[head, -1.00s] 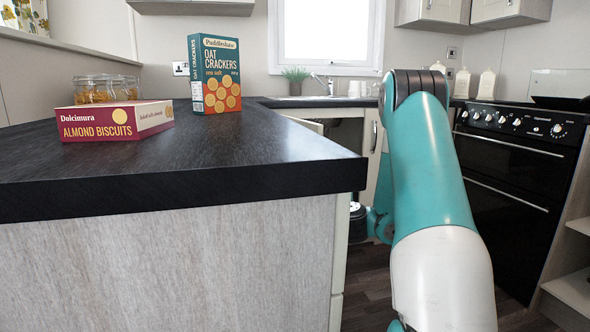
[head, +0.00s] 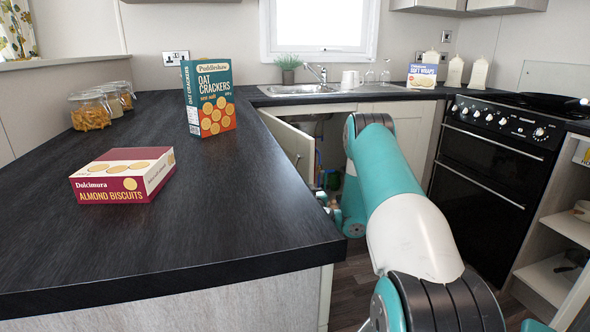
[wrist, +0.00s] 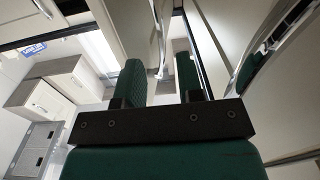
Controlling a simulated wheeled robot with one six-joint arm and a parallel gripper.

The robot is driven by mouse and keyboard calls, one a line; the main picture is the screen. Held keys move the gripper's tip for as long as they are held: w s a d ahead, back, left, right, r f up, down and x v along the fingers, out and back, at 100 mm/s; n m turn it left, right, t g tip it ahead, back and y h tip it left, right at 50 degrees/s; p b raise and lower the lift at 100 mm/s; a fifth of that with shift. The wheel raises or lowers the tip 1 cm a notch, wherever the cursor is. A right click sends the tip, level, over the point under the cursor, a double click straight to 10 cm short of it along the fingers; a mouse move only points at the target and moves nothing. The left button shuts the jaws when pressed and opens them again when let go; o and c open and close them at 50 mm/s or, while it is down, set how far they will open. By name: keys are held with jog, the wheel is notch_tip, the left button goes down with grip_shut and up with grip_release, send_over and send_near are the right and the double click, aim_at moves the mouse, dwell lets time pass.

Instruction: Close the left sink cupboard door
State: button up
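The left sink cupboard door (head: 291,143) is a cream panel under the sink in the head view. It stands open, swung out beside the dark counter, with the dark cupboard opening (head: 328,129) to its right. The counter edge hides its lower part. In the wrist view my gripper (wrist: 160,78) shows two green-padded fingers held apart, with nothing clearly gripped. Cream panels with metal handles show beyond and right of the fingers; I cannot tell which is the open door or whether the fingers touch it.
The dark peninsula counter (head: 150,230) fills the left, with a biscuit box (head: 122,177), a cracker box (head: 209,97) and jars (head: 90,110) on it. The black oven (head: 490,158) stands at the right. A narrow strip of floor (head: 350,285) lies between.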

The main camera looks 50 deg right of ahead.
jog(key=p+x, duration=0.6)
jog(key=x, duration=0.1)
jog(key=shift+w+d, duration=0.15)
jog(key=shift+w, duration=0.15)
jog(key=shift+c, duration=0.4)
grip_shut()
